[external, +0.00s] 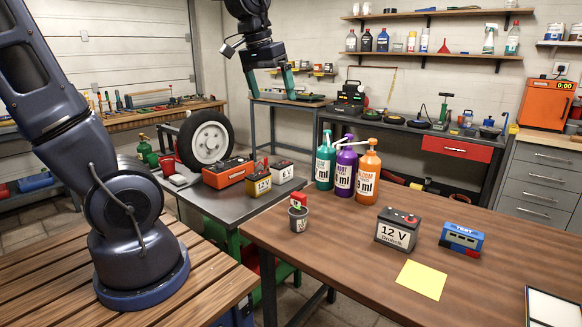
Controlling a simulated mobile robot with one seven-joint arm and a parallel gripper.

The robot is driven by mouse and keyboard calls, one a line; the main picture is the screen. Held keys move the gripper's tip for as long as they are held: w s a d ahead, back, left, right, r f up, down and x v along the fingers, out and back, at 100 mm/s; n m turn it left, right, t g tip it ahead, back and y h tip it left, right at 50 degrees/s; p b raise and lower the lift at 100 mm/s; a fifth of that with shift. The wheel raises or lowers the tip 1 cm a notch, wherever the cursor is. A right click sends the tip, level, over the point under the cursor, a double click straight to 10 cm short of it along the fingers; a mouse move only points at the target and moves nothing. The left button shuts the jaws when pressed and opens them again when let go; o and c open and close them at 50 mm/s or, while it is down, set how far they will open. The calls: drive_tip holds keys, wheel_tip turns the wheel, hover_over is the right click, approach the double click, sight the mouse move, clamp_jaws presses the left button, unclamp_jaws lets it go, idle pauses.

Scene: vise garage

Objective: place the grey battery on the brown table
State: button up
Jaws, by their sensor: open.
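A dark grey 12 V battery (396,236) stands upright on the brown table (330,265), left of a blue tester. Two smaller batteries stand on the dark grey table to the left: a yellow one (257,184) and a light grey-white one (281,173). I cannot tell for sure which one is called the grey battery. My gripper (270,92) hangs high at the top of the picture, pointing down with its green fingers spread apart. Nothing shows between them. It is well apart from the batteries.
Teal, purple and orange pump bottles (343,172) stand at the brown table's back left edge. A small pot (298,218) is at its left edge. A yellow sheet (421,279) and a blue tester (461,239) lie near the dark battery. The table's front middle is clear. An orange-black box (228,172) sits on the grey table.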

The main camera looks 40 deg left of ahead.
drive_tip(key=s+a+t, duration=0.1)
drive_tip(key=s+a, duration=0.5)
drive_tip(key=s, duration=0.6)
drive_tip(key=shift+s+a+r+y, duration=0.15)
drive_tip(key=shift+a+y, duration=0.15)
drive_tip(key=shift+a, duration=0.1)
